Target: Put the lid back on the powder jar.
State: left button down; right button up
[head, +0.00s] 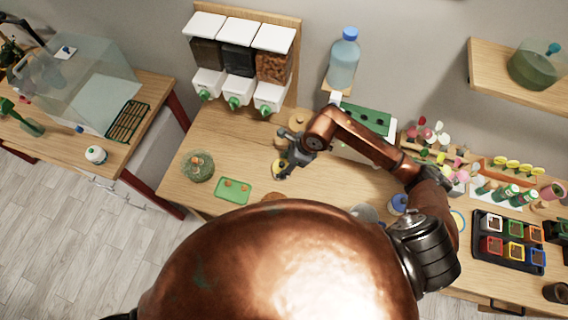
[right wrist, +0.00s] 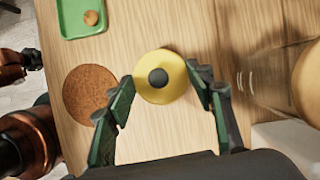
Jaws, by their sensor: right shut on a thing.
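The lid is a yellow disc with a black knob (right wrist: 158,78), seen between the fingertips of my right gripper (right wrist: 160,90) in the right wrist view. The gripper is shut on it, with one finger on each side. In the head view my right gripper (head: 281,170) is over the wooden table, and the yellow lid edge shows at its tips. A clear jar-like thing with a tan round part (right wrist: 308,80) stands at the right edge of the right wrist view, apart from the lid. It is cut off, so I cannot tell for sure that it is the powder jar. My left gripper is not visible.
A brown cork disc (right wrist: 90,94) lies close to the lid. Dispensers (head: 238,62) hang behind. Small pots in a black tray (head: 507,240) stand right.

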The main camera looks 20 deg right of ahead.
jog(key=o, duration=1)
jog(key=shift+c, duration=0.2)
jog(key=shift+o, duration=0.7)
jog(key=o, duration=0.4)
jog(key=shift+c, duration=0.2)
jog(key=shift+r, duration=0.15)
jog(key=shift+r+p, duration=1.9)
jog(key=shift+r, duration=1.45)
jog(key=shift+c, duration=0.4)
grip_shut()
